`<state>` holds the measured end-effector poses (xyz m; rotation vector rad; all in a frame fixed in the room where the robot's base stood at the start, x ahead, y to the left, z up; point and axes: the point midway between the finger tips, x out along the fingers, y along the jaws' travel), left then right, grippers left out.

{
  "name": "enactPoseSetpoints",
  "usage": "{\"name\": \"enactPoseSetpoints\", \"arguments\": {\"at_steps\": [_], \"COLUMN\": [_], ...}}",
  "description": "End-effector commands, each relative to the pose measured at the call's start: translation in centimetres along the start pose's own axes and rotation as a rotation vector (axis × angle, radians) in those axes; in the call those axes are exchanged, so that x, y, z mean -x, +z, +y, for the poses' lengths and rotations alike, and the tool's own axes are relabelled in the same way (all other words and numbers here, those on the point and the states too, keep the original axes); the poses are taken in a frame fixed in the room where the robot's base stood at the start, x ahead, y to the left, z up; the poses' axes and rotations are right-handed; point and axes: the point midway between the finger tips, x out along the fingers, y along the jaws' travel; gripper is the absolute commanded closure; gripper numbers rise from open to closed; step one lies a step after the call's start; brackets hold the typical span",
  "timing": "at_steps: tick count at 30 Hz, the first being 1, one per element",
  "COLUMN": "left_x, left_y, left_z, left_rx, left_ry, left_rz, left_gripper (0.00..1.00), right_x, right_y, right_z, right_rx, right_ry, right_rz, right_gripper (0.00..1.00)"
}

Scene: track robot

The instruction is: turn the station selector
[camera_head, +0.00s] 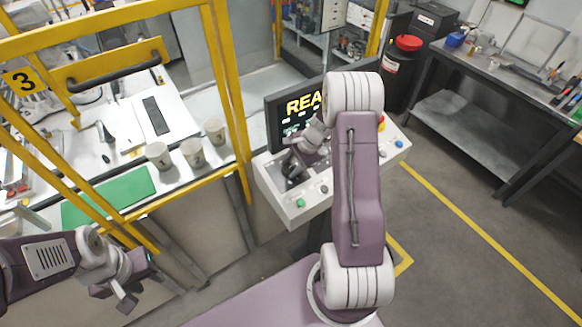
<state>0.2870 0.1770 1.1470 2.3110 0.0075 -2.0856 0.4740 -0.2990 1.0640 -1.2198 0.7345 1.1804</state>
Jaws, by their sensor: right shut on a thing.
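The control console (268,195) is a light grey sloped panel with a dark screen (276,125) behind it, partly showing the yellow letters "REA". My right gripper (293,170) is over the left part of the panel, shut on the station selector. The selector itself is mostly hidden by the gripper and its shadowed fingers, so its pointing direction cannot be told. My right arm covers the middle of the console and part of the screen. My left gripper (114,295) is at the lower left, open and empty, away from the console.
A green button (300,202) and a blue button (399,144) are on the panel. A yellow-framed cell with several cups (192,152) and a green mat (130,192) stands left. A metal workbench (470,75) stands right, with clear floor before it.

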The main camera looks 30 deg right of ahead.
Motion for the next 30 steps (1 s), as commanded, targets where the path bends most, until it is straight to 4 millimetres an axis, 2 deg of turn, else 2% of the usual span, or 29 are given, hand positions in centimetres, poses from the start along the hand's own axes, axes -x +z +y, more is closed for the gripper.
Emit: {"name": "enactPoseSetpoints", "arguments": {"at_steps": [16, 17, 18, 19, 27, 30], "left_x": [-0.07, -0.07, -0.07, -0.07, -0.11, -0.32], "left_y": [0.01, 0.01, 0.01, 0.01, 0.01, 0.03], "left_z": [0.00, 0.00, 0.00, 0.00, 0.00, -0.01], "left_rx": [0.000, 0.000, 0.000, 0.000, 0.000, 0.000], "left_ry": [0.000, 0.000, 0.000, 0.000, 0.000, 0.000], "left_rz": [0.000, 0.000, 0.000, 0.000, 0.000, 0.000], "left_gripper": [0.64, 0.64, 0.64, 0.64, 0.64, 0.64], "right_x": [0.17, 0.17, 0.16, 0.15, 0.09, 0.77], "right_y": [0.04, 0.03, 0.03, 0.03, 0.01, -0.05], "right_z": [-0.23, -0.23, -0.22, -0.21, -0.10, -0.12], "right_rx": [-0.021, -0.021, -0.021, -0.021, -0.021, -0.020], "right_ry": [-0.010, -0.010, -0.010, -0.010, -0.008, -0.010], "right_rz": [0.002, 0.002, 0.002, 0.002, 0.002, 0.003], "right_gripper": [1.00, 0.58, 0.46, 0.41, 0.41, 0.41]}}
